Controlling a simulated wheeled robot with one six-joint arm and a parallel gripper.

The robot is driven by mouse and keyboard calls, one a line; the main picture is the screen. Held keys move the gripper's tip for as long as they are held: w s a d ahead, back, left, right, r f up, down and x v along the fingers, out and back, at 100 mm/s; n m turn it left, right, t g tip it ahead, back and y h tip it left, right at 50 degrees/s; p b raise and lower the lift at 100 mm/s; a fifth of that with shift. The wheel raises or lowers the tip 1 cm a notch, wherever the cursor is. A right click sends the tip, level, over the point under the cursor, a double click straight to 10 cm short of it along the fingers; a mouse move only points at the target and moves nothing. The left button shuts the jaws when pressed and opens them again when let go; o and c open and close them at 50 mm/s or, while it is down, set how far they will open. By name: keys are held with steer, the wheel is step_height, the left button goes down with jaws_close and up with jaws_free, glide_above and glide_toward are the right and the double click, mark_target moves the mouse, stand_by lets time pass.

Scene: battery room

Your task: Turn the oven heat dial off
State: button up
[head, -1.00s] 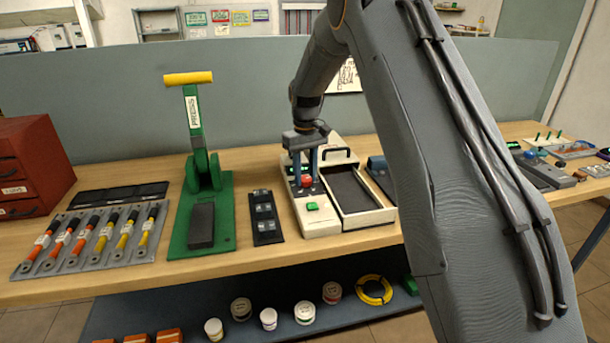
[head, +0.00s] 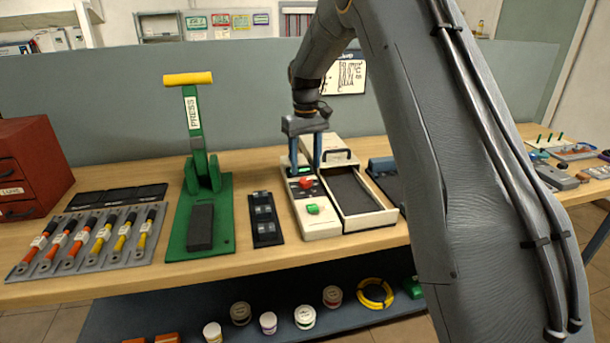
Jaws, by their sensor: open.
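The oven is a cream box (head: 318,229) on the bench, with a drawer-like tray (head: 381,217) open beside its control strip. The red heat dial (head: 306,183) sits on that strip, above a green button (head: 312,209). A small green-lit display (head: 305,170) shows behind the dial. My gripper (head: 306,170) points down above the strip, its two blue-grey fingers apart and empty. The fingertips appear just above and behind the dial, clear of it. The dial's exact pointer angle is too small to read.
A green press (head: 184,240) with a yellow handle stands to the left. A black switch strip (head: 264,230) lies between it and the oven. A blue-grey device (head: 381,166) sits close on the right. A grey partition (head: 100,125) rises behind.

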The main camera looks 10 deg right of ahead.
steer(key=shift+r, duration=1.5)
